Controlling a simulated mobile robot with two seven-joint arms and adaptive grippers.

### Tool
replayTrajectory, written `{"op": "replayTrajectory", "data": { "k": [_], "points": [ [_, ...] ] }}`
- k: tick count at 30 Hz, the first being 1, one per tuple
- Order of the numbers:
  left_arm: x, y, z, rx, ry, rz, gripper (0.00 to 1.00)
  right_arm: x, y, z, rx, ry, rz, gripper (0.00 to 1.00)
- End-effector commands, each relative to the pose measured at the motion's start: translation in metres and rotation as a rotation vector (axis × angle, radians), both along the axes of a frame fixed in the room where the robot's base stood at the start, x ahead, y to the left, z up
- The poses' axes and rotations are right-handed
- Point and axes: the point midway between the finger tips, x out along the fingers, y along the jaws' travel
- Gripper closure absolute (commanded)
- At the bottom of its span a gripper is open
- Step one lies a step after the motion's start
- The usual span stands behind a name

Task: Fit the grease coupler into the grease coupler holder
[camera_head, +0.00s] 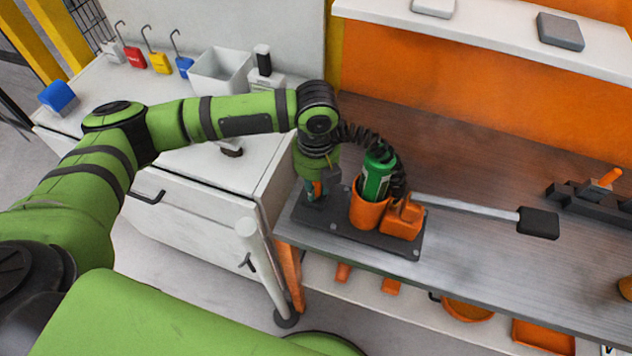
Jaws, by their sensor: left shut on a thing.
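My left gripper (316,190) points down over the left end of a dark base plate (335,236) on the workbench. It is shut on the grease coupler, which is mostly hidden by the fingers and wrist. A black coiled hose (358,133) runs from behind my wrist to the green grease canister (377,176). The canister stands in an orange cup (368,212) on the plate. The grease coupler holder seems to be at the plate's left end, under my gripper. I cannot tell whether the coupler touches it or is inside it. My right gripper is not in view.
An orange block (402,219) and a grey lever with a black grip (538,222) lie right of the cup. A white cabinet (190,215) with a white bin (220,72) stands left. A shelf (500,35) overhangs the bench's back. The bench's middle (470,165) is clear.

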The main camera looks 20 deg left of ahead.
Motion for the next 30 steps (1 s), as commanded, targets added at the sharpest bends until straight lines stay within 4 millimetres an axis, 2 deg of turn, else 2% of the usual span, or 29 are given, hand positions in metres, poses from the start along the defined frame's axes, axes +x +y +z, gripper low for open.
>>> {"op": "replayTrajectory", "data": {
  "k": [1, 2, 3, 12, 16, 20, 30],
  "points": [
    [0.000, 0.000, -0.002, 0.000, 0.001, 0.000, 0.74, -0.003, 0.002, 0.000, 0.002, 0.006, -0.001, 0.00],
    [0.000, 0.000, -0.001, 0.000, 0.001, 0.000, 0.62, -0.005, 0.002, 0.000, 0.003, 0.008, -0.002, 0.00],
    [0.000, 0.000, -0.001, 0.000, 0.001, 0.000, 0.54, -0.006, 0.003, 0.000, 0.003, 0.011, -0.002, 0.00],
    [0.000, 0.000, -0.001, 0.000, 0.001, 0.000, 0.54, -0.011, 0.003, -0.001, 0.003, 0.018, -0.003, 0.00],
    [0.000, 0.000, 0.006, -0.001, 0.000, 0.000, 0.54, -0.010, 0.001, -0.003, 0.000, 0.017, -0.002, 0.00],
    [0.001, -0.001, 0.027, -0.002, -0.004, -0.001, 0.54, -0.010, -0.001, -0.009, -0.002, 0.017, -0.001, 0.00],
    [0.001, -0.001, 0.097, -0.001, -0.003, 0.000, 0.54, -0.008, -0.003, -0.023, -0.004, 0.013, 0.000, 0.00]
  ]
}}
